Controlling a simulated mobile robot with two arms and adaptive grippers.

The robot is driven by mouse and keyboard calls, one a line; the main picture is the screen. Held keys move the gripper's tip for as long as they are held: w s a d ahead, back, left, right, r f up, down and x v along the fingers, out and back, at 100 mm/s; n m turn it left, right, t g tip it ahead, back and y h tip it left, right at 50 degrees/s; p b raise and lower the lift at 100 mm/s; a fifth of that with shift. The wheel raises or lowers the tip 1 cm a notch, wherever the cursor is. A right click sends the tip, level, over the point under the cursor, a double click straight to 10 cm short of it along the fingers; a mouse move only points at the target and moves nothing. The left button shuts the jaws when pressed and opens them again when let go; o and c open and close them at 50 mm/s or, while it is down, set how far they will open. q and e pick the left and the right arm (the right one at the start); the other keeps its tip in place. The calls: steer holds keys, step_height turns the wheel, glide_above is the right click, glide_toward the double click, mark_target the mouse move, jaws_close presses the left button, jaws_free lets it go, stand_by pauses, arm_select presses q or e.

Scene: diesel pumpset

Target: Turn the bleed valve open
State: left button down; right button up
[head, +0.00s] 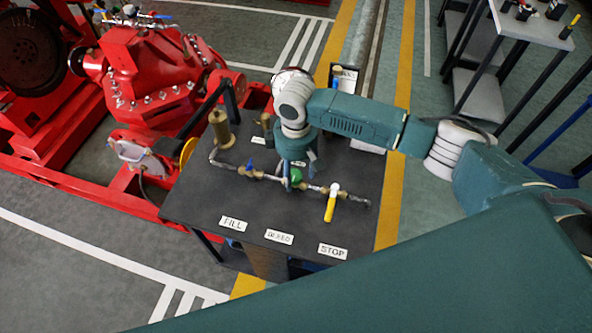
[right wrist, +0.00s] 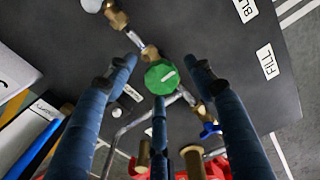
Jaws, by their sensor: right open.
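The bleed valve is a green knob (head: 296,175) with a pale mark on top, in the pipe line on the dark table, behind the BLEED label (head: 279,237). In the right wrist view the green knob (right wrist: 161,77) is near the centre. My right gripper (head: 298,182) points down over it, its fingers spread. In the right wrist view the fingers (right wrist: 162,68) stand to its left, its right and below it, with gaps at the sides. Whether the lower finger touches the knob I cannot tell. My left gripper is not in view.
A blue-handled valve (head: 250,166) is left of the knob, a yellow-handled valve (head: 331,205) right of it. A brass cylinder (head: 221,129) stands at the table's left. The red pumpset (head: 150,70) is beyond. The table's front strip holds only labels.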

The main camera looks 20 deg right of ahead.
steer(key=shift+f, duration=0.3)
